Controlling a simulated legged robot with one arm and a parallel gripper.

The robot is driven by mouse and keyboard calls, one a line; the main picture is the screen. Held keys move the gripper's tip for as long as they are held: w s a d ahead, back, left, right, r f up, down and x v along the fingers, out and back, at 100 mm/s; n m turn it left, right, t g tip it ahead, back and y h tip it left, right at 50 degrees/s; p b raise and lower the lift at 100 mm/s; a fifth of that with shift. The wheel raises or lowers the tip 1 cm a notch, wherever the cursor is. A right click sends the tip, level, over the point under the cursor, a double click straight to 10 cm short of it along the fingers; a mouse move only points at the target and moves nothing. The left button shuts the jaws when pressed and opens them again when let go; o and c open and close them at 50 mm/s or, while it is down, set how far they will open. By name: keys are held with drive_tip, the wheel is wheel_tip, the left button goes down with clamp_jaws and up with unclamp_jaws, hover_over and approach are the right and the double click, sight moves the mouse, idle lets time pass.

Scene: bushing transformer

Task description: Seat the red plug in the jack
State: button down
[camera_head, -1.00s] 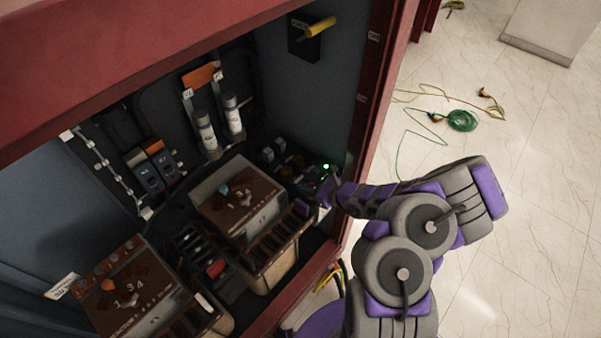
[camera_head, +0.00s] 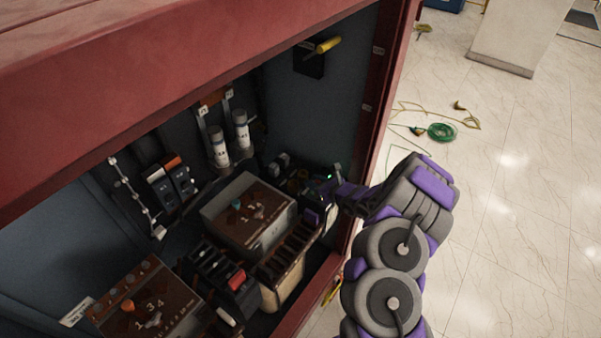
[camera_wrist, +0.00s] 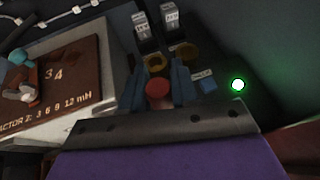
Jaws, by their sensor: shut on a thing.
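In the wrist view, my gripper (camera_wrist: 158,78) is shut on the red plug (camera_wrist: 157,89), whose round red end shows between the two blue-grey fingers. The plug's far end is hidden, so I cannot tell whether it touches or sits in a jack. Another faint yellowish ring shows behind the fingers. In the head view, my gripper (camera_head: 331,200) is inside the cabinet at its right side, and the plug cannot be made out there.
A green light (camera_wrist: 238,85) glows right of my gripper. A brown-topped box (camera_head: 250,215) stands close on the left. The red cabinet (camera_head: 372,150) has its frame edge beside my arm. A green cable coil (camera_head: 442,132) lies on the floor outside.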

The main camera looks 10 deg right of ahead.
drive_tip(key=w, duration=0.4)
drive_tip(key=w+f+b, duration=0.1)
drive_tip(key=w, duration=0.2)
drive_tip(key=shift+a, duration=0.3)
hover_over(300, 171)
drive_tip(key=s, duration=0.1)
drive_tip(key=shift+s+f+b, duration=0.1)
drive_tip(key=shift+f+b, duration=0.15)
drive_tip(key=shift+b, duration=0.05)
drive_tip(key=shift+w+d+r, duration=0.1)
drive_tip(key=shift+w+d, duration=0.1)
drive_tip(key=shift+w, duration=0.35)
wheel_tip(300, 171, down, 3)
drive_tip(key=shift+s+d+f+b, duration=0.1)
drive_tip(key=shift+s+f+b, duration=0.05)
drive_tip(key=shift+b, duration=0.45)
drive_tip(key=shift+s+a+f, duration=0.1)
drive_tip(key=shift+a+f, duration=0.1)
drive_tip(key=shift+f, duration=0.1)
drive_tip(key=c, duration=1.3)
unclamp_jaws()
drive_tip(key=o, duration=0.3)
drive_tip(key=shift+w+f, duration=0.2)
drive_tip(key=shift+w, duration=0.1)
drive_tip(key=shift+o, duration=0.7)
drive_tip(key=shift+s+a+r, duration=0.1)
drive_tip(key=shift+r, duration=0.2)
